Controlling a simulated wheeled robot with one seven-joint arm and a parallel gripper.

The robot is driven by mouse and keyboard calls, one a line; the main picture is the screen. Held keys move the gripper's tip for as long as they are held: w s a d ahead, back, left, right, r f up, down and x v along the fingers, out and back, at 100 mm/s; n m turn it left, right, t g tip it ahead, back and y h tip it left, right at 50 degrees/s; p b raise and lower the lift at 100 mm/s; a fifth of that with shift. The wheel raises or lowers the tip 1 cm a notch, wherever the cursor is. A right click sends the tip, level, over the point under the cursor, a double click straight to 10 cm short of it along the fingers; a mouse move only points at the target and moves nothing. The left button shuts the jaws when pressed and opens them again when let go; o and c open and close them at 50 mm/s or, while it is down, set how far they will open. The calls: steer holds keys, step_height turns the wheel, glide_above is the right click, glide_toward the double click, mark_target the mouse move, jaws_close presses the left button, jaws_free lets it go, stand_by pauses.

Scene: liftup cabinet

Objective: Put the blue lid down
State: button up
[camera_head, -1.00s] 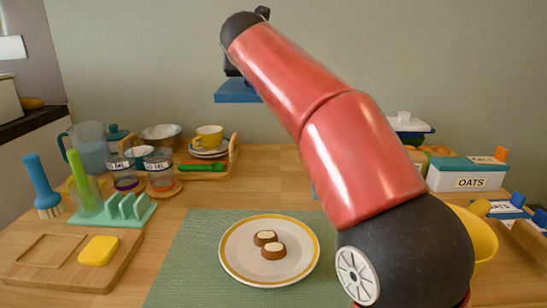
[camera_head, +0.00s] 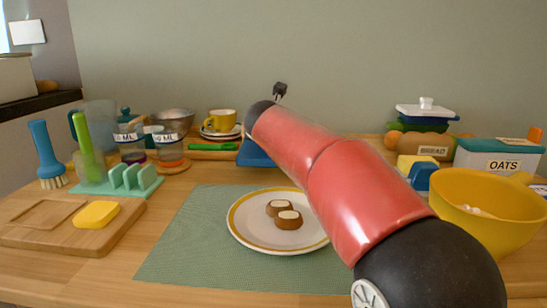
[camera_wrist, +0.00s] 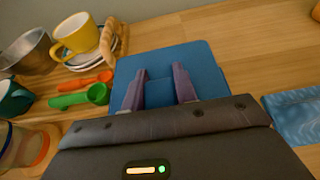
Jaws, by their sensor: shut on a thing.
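The blue lid (camera_wrist: 203,58) is a flat square plate under my gripper (camera_wrist: 160,76) in the wrist view. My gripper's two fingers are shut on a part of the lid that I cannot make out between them. In the head view, the left part of the lid (camera_head: 251,153) shows low at the back of the wooden table, and my red arm hides the rest. The lid is at or just above the tabletop; I cannot tell whether it touches. My gripper is hidden behind my arm in the head view.
A yellow cup (camera_wrist: 76,34) on stacked saucers and green measuring spoons (camera_wrist: 80,97) lie left of the lid. A blue patterned thing (camera_wrist: 295,108) lies at right. Bare wood (camera_wrist: 235,42) shows beyond the lid. A plate (camera_head: 245,236) with two brown pieces stands in front.

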steer(key=shift+f+b, duration=1)
steer(key=shift+f, duration=1.1)
steer(key=shift+f, duration=0.15)
steer(key=o, duration=1)
steer(key=shift+o, duration=0.2)
